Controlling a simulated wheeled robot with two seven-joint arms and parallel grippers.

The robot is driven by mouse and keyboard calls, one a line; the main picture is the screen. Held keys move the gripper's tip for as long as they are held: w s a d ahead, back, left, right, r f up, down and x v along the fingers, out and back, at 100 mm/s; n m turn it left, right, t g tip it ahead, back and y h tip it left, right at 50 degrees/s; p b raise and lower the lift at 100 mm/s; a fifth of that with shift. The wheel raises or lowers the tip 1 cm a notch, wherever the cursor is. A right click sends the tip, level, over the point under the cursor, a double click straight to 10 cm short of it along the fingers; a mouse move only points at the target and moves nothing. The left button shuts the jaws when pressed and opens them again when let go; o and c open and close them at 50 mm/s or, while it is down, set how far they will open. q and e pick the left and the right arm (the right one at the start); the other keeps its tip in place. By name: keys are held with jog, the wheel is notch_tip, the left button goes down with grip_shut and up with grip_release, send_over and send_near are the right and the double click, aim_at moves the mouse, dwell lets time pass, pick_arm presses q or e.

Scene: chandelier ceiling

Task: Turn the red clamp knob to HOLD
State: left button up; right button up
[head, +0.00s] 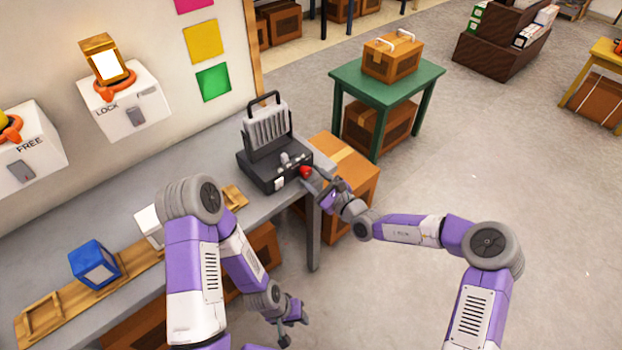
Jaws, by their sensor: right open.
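A small red knob (306,171) sits at the right end of a dark open case (262,172) on the grey workbench. My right gripper (313,177) is at the knob, its fingers around or just beside it; the small overlap hides whether they touch. It is open. No HOLD mark is readable at this size, so the knob's setting cannot be told. My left gripper (293,331) hangs low in front of the bench, away from the case, with its fingers apart and nothing between them.
The grey bench (75,219) carries a blue box (95,264) and wooden trays. White wall boxes read LOCK (126,100) and FREE (34,150). A cardboard box (352,180) stands close behind my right gripper.

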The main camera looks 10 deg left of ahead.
jog(key=shift+w+a, duration=0.45)
jog(key=shift+a, duration=0.15)
jog(key=c, duration=0.8)
jog(key=shift+o, duration=0.2)
jog(key=shift+r+m+p, duration=0.1)
jog(key=shift+m+p, duration=0.2)
jog(key=shift+p, duration=0.15)
jog(key=m+p, duration=0.4)
jog(key=p, duration=0.1)
jog(key=shift+p, duration=0.35)
jog(key=shift+d+m+p, duration=0.1)
jog(key=shift+m+p, duration=0.9)
jog(key=shift+m, duration=0.2)
jog(key=shift+f, duration=0.2)
